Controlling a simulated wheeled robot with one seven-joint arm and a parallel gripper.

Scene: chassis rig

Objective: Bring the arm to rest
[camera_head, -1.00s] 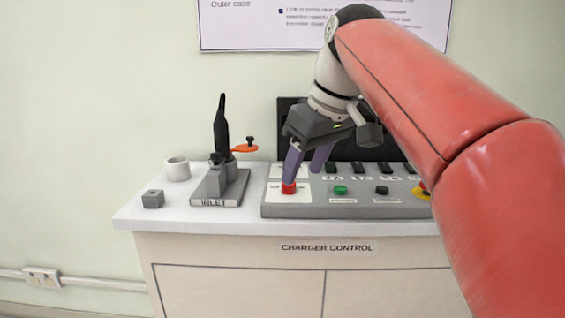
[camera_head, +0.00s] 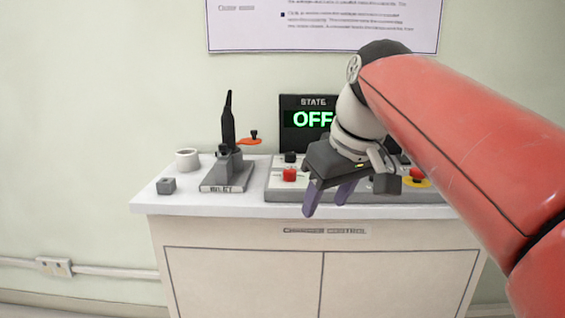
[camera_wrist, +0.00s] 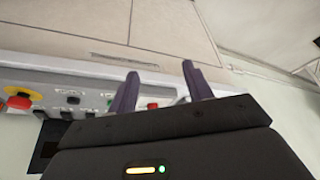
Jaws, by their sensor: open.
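My gripper (camera_head: 327,199) is open and empty, its two purple fingers apart. In the head view it hangs in front of the control panel (camera_head: 283,194), to the right of and nearer than the red button (camera_head: 289,174). In the wrist view, my gripper (camera_wrist: 160,85) points toward the cabinet front, with nothing between the fingers. My red arm comes in from the right and hides the right part of the panel.
A state display (camera_head: 306,119) reads "OFF". The inlet stand (camera_head: 228,176) with a black upright part, a white cup (camera_head: 187,158) and a small grey block (camera_head: 166,185) stand left on the cabinet top (camera_head: 160,206). A red-and-yellow emergency button (camera_head: 417,175) is right of my gripper.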

